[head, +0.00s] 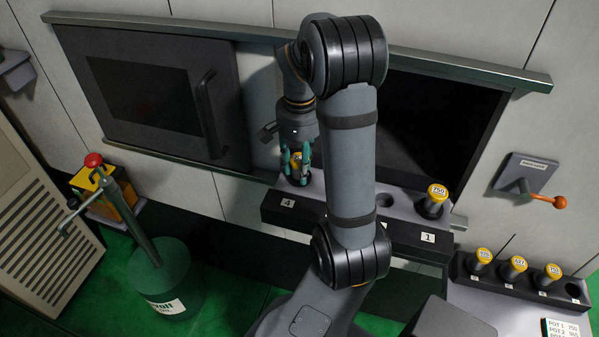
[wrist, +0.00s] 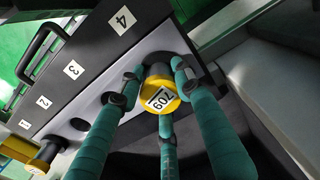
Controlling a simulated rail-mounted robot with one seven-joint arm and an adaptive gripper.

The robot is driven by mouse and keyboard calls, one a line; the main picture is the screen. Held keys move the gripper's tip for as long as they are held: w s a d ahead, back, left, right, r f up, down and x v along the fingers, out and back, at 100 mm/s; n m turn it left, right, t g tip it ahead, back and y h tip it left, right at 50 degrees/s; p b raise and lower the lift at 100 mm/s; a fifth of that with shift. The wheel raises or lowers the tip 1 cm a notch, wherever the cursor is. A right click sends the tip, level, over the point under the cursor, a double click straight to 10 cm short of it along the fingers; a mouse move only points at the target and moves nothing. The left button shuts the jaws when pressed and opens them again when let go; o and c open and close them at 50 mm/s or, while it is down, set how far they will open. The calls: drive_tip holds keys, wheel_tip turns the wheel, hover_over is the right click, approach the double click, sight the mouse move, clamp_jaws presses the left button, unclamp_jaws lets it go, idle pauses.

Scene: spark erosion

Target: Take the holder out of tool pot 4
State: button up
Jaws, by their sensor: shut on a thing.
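The tool rack (head: 275,214) is a dark bar with a grey top, and its plate "4" (head: 288,203) is at the left end. My gripper (head: 298,172) is over pot 4, its teal fingers closed around a yellow-capped holder (head: 296,159). In the wrist view, the fingers of my gripper (wrist: 162,100) surround the holder's yellow cap (wrist: 158,98), which bears a white number label. Plate "4" (wrist: 122,20) is beside it. The holder's lower part is hidden, so I cannot tell how deep it sits in the pot.
Another yellow-capped holder (head: 436,199) stands in pot 1. A second rack (head: 520,283) with several holders is at lower right. An orange-knobbed lever (head: 558,202) is on the wall. A dark opening (head: 430,130) lies behind the rack; a green drum (head: 165,280) stands at left.

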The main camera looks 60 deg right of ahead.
drive_tip(key=c, duration=0.6)
clamp_jaws()
